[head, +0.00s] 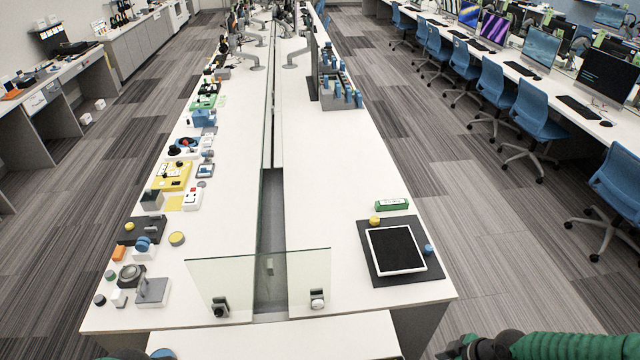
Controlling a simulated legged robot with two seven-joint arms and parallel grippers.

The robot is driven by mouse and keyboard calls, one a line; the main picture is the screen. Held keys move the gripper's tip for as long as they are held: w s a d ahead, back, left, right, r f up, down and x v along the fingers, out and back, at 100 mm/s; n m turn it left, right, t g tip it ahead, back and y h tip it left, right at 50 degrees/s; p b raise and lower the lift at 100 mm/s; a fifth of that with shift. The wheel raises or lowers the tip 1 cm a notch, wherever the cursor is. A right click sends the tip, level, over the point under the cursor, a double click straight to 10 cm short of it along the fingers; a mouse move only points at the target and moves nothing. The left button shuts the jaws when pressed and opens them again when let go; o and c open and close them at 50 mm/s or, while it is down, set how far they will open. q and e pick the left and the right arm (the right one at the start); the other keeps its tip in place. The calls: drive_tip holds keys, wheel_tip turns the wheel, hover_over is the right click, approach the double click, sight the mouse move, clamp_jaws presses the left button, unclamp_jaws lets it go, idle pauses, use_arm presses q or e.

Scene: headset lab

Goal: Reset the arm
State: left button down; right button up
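My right arm comes in at the bottom right corner with a green ribbed sleeve. At its left end is a dark part where my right gripper (478,348) would be, cut off by the lower picture edge; its fingers cannot be made out. It is over the floor, just right of the long white table's near corner. Only a sliver of green, possibly my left arm, shows at the bottom left edge. My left gripper is not in view. No thing held by either gripper can be seen.
A long white table (330,190) bears a clear glass panel (262,280), a black pad with a white-framed dark screen (396,250), a green box (392,204) and many small devices along its left side. Blue chairs (538,110) line desks at right. Grey floor lies between.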

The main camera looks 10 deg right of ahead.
drive_tip(key=s+a+f+m+g+h+b, duration=0.1)
drive_tip(key=s+a+f+g+b, duration=0.15)
drive_tip(key=a+b, duration=0.3)
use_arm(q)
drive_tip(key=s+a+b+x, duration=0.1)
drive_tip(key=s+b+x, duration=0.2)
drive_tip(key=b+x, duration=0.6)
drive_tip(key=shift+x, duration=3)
use_arm(e)
drive_tip(key=w+a+r+m+t+h, duration=0.1)
drive_tip(key=w+a+r+m, duration=0.1)
drive_tip(key=a, duration=0.4)
drive_tip(key=w+a+r+m+h, duration=0.1)
drive_tip(key=w+a+r+m, duration=0.1)
drive_tip(key=a+m, duration=0.2)
drive_tip(key=shift+w+a+r+m+t, duration=0.15)
drive_tip(key=shift+a+r+m+t, duration=0.2)
drive_tip(key=shift+a, duration=1.2)
